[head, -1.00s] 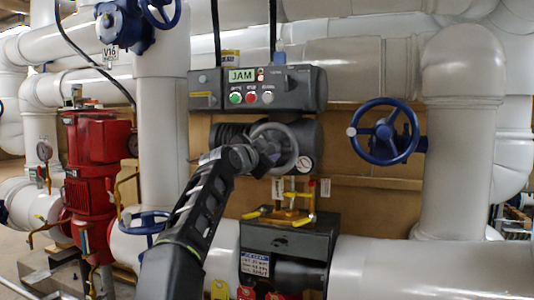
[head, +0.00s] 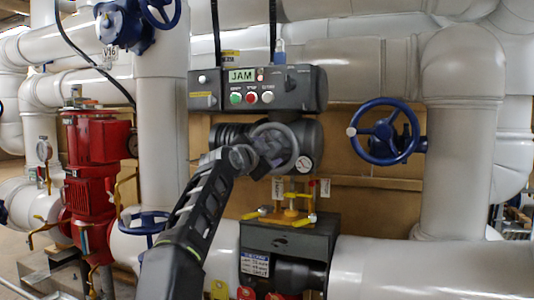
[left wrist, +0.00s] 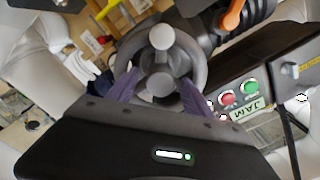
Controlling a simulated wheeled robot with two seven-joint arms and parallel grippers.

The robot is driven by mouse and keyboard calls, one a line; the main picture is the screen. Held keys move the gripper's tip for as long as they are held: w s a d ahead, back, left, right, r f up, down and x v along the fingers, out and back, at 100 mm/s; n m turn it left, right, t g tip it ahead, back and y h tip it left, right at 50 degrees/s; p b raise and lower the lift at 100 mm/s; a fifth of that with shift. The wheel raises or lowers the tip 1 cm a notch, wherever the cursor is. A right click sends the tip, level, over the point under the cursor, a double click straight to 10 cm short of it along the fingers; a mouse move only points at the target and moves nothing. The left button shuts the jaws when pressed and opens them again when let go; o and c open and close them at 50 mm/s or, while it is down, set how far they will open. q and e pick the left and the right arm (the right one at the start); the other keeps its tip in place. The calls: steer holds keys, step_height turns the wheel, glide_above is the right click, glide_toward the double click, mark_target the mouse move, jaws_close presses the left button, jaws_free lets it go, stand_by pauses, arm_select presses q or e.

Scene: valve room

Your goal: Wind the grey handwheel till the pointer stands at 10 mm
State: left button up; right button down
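The grey handwheel (head: 296,146) sits on the dark actuator below the JAM display. It also shows in the left wrist view (left wrist: 202,65), with a round grey knob and hub near its middle. My left gripper (head: 272,152) is at the front of the wheel and covers part of it. In the left wrist view its two purple fingers (left wrist: 158,92) are spread apart, one on each side of the wheel's central part. I cannot tell whether they touch it. The brass stem (head: 290,200) shows below the actuator; no pointer or scale reading is legible. My right gripper is not in view.
The control box (head: 300,88) above the wheel has a JAM display, buttons and a knob. A blue handwheel (head: 385,132) is to the right, a red pump (head: 92,185) to the left. White pipes surround the actuator.

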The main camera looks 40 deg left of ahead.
arm_select(q)
steer(key=b+v, duration=0.4)
steer(key=v, duration=0.4)
stand_by(0.8)
